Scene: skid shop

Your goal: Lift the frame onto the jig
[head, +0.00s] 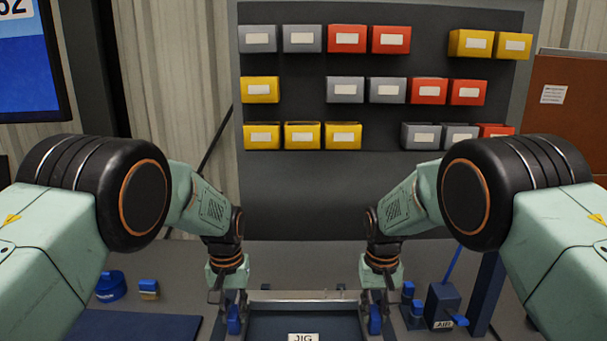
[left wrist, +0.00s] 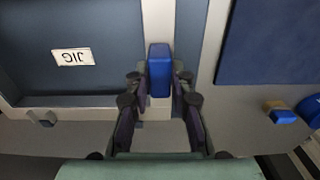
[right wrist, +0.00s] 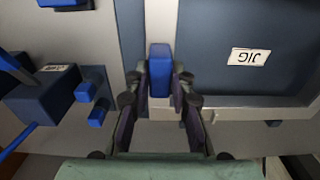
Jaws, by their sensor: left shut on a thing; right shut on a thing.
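The frame (head: 300,295) is a pale metal rectangle with a blue grip on each side. Its bars surround the dark blue middle of the jig (head: 270,326), which carries a white JIG label. Whether the frame rests on the jig or hangs just above it, I cannot tell. My left gripper (head: 231,306) is shut on the left blue grip, which shows between the fingers in the left wrist view (left wrist: 160,72). My right gripper (head: 376,306) is shut on the right blue grip, also clear in the right wrist view (right wrist: 160,72). The frame's near side is outside the head view.
A blue AIR unit (head: 442,303) stands right of my right gripper. A blue round container (head: 110,287) and a small blue-topped block (head: 148,289) sit at the left, behind a dark blue mat (head: 135,326). A rack of coloured bins (head: 380,190) stands behind.

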